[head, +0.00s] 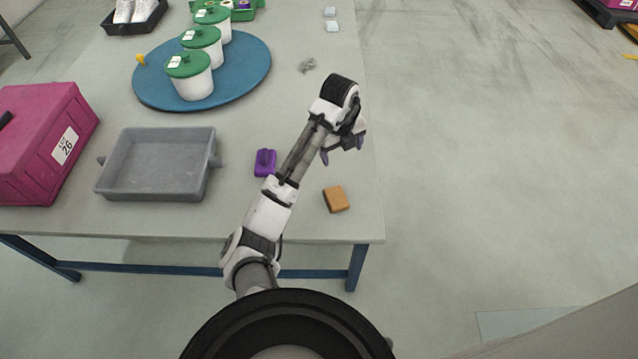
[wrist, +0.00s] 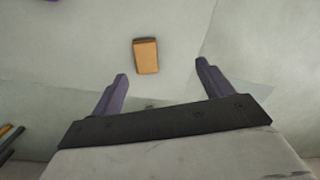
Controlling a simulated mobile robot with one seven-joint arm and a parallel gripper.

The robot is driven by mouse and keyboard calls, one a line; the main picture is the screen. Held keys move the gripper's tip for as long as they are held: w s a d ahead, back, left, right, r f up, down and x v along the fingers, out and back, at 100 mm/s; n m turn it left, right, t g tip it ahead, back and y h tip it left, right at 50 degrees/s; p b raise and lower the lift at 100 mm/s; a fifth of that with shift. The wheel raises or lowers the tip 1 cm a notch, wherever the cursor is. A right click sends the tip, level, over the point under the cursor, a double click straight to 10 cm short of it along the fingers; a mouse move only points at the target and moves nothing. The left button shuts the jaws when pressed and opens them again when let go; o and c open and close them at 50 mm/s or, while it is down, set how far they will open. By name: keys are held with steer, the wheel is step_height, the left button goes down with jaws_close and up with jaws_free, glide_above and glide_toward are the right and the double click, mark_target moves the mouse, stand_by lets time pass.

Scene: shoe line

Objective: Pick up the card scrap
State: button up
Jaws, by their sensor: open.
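A small orange-brown rectangular piece (head: 336,199), which by its colour looks most like the card scrap, lies flat near the table's front right corner. In the wrist view the brown piece (wrist: 146,56) shows whole, beyond the fingertips and between their lines. My gripper (head: 343,155) is open and empty, held above the table near its right edge. Its two fingers (wrist: 160,74) are spread wide in the wrist view and apart from the piece. A crumpled grey scrap (head: 307,65) lies farther back; I cannot tell its material.
A purple object (head: 265,162) lies left of the brown piece. A grey tray (head: 156,190) and a magenta box (head: 40,143) stand farther left. White tubs with green lids (head: 190,75) stand on a blue round board (head: 245,75). The table (head: 300,222) is bare around the brown piece.

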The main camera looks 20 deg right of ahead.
step_height(320, 180, down, 3)
steer(key=s+a+m+g+y, duration=0.1)
steer(key=s, duration=0.1)
steer(key=b, duration=0.2)
glide_above(335, 194)
steer(key=shift+m, duration=0.3)
steer(key=f, duration=0.6)
steer(key=shift+s+d+f, duration=0.3)
steer(key=shift+f, duration=0.1)
steer(key=shift+w+a+f+p, duration=0.15)
steer(key=shift+f+p, duration=0.15)
steer(key=shift+f, duration=1.25)
steer(key=shift+w+a+f+p, duration=0.1)
steer(key=shift+f+p, duration=0.2)
steer(key=shift+f, duration=1.25)
steer(key=c, duration=1.1)
